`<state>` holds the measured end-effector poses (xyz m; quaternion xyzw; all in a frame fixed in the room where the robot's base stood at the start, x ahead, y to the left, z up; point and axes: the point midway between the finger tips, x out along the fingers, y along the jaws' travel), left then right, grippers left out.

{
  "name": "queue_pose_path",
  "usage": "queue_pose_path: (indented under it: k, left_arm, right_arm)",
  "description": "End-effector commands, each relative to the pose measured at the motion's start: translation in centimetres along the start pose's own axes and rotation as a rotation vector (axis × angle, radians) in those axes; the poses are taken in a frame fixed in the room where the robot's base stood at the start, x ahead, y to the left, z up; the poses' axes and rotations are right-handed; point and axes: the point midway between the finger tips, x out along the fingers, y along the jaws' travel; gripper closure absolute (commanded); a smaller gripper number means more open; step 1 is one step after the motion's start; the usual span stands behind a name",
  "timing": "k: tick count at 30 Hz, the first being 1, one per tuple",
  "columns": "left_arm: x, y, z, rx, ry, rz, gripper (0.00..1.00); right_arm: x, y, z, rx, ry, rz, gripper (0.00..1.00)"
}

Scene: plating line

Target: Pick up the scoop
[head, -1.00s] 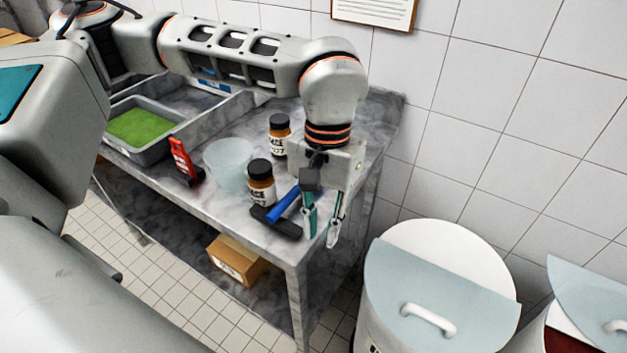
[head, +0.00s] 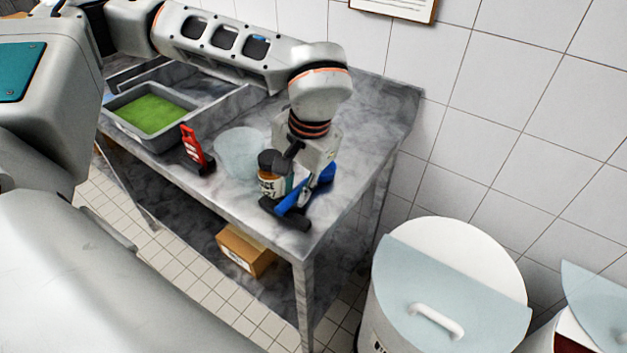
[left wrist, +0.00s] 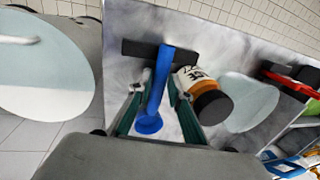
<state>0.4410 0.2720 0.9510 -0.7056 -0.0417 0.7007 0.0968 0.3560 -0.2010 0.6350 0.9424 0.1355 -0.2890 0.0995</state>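A blue-handled tool (head: 316,187) with a black crossbar (head: 285,214) lies at the near right corner of the steel table; I cannot tell for sure that it is the scoop. My left gripper (head: 297,188) is low over it, pointing down. In the left wrist view the blue handle (left wrist: 159,80) runs between the two open fingers (left wrist: 154,90), its rounded end towards the palm, with a gap visible on its left side. The black crossbar (left wrist: 186,55) lies beyond the fingertips. My right gripper is not in view.
A translucent bowl (head: 238,152), a red-handled tool (head: 193,147) and a grey tray of green stuff (head: 126,128) are further left. A lidded white bin (head: 450,240) stands right of the table.

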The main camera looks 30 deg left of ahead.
Motion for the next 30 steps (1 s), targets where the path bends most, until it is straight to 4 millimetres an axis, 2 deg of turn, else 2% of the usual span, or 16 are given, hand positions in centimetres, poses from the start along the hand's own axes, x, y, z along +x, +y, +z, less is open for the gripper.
queue_pose_path:
  k: [8,9,11,12,23,30]
  left_arm:
    - [0.5,0.0,0.0,-0.001,0.001,0.000,0.81]
    - [0.5,0.0,0.0,-0.001,0.001,0.000,0.83]
    - [0.5,0.0,0.0,-0.001,0.001,0.000,0.99]
    - [0.5,0.0,0.0,-0.001,0.001,0.000,1.00]
    - [0.3,0.0,-0.1,-0.001,0.002,0.000,1.00]
    - [-1.6,-0.4,-0.1,-0.003,0.005,0.000,1.00]
  right_arm:
    - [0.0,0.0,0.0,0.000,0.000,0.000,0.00]
    - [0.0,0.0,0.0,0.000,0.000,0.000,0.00]
    - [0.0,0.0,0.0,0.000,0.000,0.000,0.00]
    - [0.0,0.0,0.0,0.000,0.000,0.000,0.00]
    - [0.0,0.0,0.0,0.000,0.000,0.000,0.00]
    - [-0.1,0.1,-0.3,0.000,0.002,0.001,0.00]
